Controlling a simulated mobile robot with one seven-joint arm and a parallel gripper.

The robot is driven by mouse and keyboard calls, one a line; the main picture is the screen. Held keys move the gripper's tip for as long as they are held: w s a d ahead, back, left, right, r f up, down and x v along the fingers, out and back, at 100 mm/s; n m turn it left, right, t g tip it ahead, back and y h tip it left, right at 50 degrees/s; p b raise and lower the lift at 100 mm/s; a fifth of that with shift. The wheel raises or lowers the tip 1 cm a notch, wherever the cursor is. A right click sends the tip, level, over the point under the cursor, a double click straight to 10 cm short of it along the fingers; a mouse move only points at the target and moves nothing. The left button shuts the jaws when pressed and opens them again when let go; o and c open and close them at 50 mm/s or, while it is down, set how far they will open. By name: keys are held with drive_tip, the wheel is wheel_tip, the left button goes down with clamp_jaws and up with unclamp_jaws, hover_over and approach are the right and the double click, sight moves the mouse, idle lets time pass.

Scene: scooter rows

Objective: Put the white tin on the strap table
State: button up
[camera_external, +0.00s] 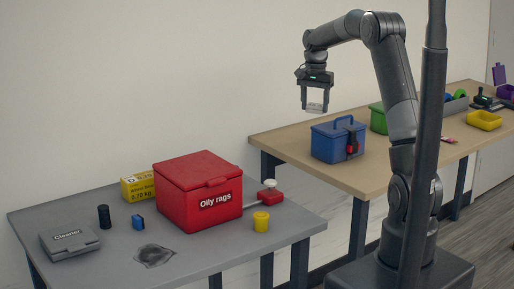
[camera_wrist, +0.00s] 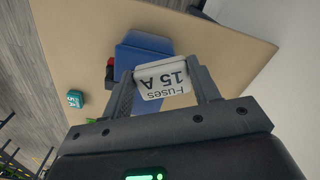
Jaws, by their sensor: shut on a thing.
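The white tin (camera_wrist: 162,80), labelled "Fuses 15 A", is held between the two fingers of my gripper (camera_wrist: 160,88). My gripper (camera_external: 314,104) is shut on the tin in the air, above and a little left of the blue box (camera_external: 332,141) in the external view. The tin shows there as a small pale block (camera_external: 314,108) at the fingertips. No table carries a readable name.
A grey table (camera_external: 100,268) at left holds a red "Oily rags" box (camera_external: 199,190), a grey "Cleaner" case (camera_external: 69,242) and small items. Green (camera_external: 378,117) and yellow (camera_external: 484,120) containers stand farther along the wooden table. A teal item (camera_wrist: 74,98) lies near its edge.

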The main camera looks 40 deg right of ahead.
drive_tip(key=s+d+m, duration=0.3)
drive_tip(key=s+d, duration=0.9)
drive_tip(key=d, duration=0.3)
drive_tip(key=s+d+m, duration=0.3)
drive_tip(key=s+d, duration=0.9)
drive_tip(key=d, duration=0.3)
drive_tip(key=w+a+f, duration=0.1)
drive_tip(key=w+f, duration=0.2)
drive_tip(key=f, duration=0.1)
drive_tip(key=w+a+f, duration=0.1)
drive_tip(key=w+f, duration=0.2)
drive_tip(key=w, duration=0.1)
drive_tip(key=w+a+f, duration=0.1)
drive_tip(key=w+f, duration=0.2)
drive_tip(key=f, duration=0.1)
drive_tip(key=shift+w+a+f, duration=0.3)
drive_tip(key=shift+w, duration=0.05)
drive_tip(key=shift+w+a+f, duration=0.1)
drive_tip(key=shift+w+f, duration=0.2)
drive_tip(key=shift+w, duration=0.1)
drive_tip(key=shift+f, duration=1.9)
drive_tip(key=shift+f, duration=0.2)
drive_tip(key=o, duration=1)
